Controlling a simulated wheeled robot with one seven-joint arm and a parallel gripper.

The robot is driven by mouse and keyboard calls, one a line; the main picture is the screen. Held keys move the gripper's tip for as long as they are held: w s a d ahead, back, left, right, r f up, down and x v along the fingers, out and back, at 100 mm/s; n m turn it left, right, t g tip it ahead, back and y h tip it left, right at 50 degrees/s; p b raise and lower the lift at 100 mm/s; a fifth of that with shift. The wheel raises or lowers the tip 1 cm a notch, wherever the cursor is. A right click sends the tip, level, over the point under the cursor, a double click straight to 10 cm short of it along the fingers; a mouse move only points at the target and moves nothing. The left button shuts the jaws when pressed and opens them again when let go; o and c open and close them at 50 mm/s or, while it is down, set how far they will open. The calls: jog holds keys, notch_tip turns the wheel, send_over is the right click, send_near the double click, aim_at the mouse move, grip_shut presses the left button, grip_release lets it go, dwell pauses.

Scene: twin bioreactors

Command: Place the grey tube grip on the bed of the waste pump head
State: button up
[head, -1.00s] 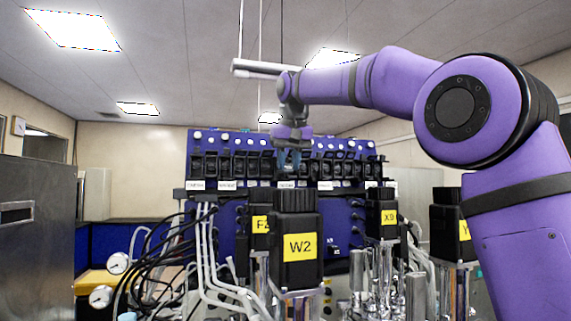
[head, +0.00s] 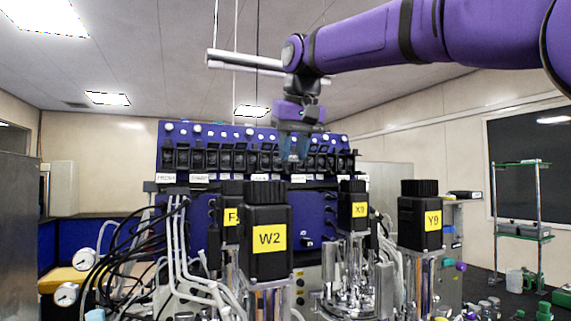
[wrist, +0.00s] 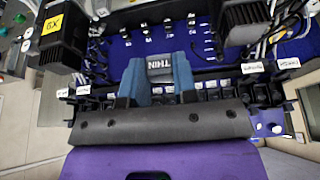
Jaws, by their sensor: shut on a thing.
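My gripper (head: 293,150) hangs fingers-down in front of the row of pump heads (head: 180,156) on the blue bioreactor panel (head: 255,215). In the wrist view its two blue fingers (wrist: 159,80) are shut on a small grey piece marked "THIN", the grey tube grip (wrist: 160,66). The grip is too small to make out in the head view. The pump heads also show in the wrist view (wrist: 213,90), just beyond and beside the fingers, partly hidden by my gripper's dark body. The small white labels are too blurred to tell which pump head is the waste one.
Black motor blocks marked W2 (head: 268,240), X9 (head: 352,208) and Y9 (head: 420,220) stand in front of the panel. White tubes (head: 178,245) and black cables (head: 115,250) hang at the left. A shelf rack (head: 522,200) stands at the right.

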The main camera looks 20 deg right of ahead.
jog(key=d, duration=0.9)
jog(key=w, duration=1.7)
jog(key=shift+w+d+f, duration=0.25)
jog(key=shift+w, duration=0.15)
jog(key=shift+f, duration=0.3)
jog(key=shift+f, duration=0.15)
jog(key=o, duration=0.9)
jog(key=v, duration=1.2)
